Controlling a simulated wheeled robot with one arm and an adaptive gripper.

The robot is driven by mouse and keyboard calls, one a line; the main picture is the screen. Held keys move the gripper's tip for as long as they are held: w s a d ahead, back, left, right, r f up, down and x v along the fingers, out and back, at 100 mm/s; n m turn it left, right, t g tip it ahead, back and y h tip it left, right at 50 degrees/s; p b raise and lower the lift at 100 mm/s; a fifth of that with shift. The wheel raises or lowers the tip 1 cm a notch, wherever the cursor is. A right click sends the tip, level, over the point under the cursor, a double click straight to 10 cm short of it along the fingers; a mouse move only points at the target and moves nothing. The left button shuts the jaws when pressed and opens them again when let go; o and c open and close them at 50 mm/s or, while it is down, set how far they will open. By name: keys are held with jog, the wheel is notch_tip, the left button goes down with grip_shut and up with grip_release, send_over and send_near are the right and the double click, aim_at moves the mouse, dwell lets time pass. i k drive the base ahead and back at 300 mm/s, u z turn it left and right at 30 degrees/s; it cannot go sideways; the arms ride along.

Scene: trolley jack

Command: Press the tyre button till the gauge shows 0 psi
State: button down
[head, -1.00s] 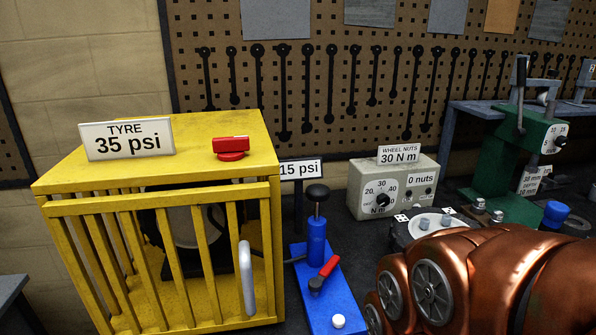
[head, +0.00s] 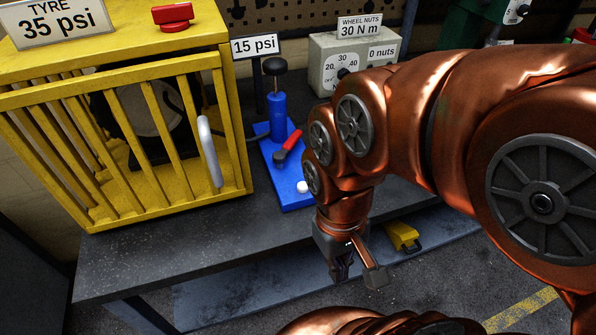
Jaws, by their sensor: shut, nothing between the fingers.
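A blue pump (head: 277,118) with a black knob stands on a blue base plate (head: 285,172) on the bench. A red lever (head: 288,145) and a small white button (head: 303,187) sit on that plate. A sign behind it (head: 255,46) reads 15 psi. The yellow cage (head: 222,150) to its left holds a dark wheel (head: 150,120), partly hidden by the bars. A sign on top (head: 55,22) reads TYRE 35 psi. My gripper (head: 358,278) is shut and empty, pointing down in front of the bench edge, below and right of the white button in the picture.
A red knob (head: 172,14) sits on the cage top, and a pale handle (head: 209,152) is on its front. A torque box (head: 350,62) reading 30 N m stands behind my arm. A yellow object (head: 403,236) lies below the bench top. The front bench strip (head: 180,248) is clear.

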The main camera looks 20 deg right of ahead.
aim_at(303, 187)
jog(key=k, duration=0.35)
jog(key=u, duration=1.05)
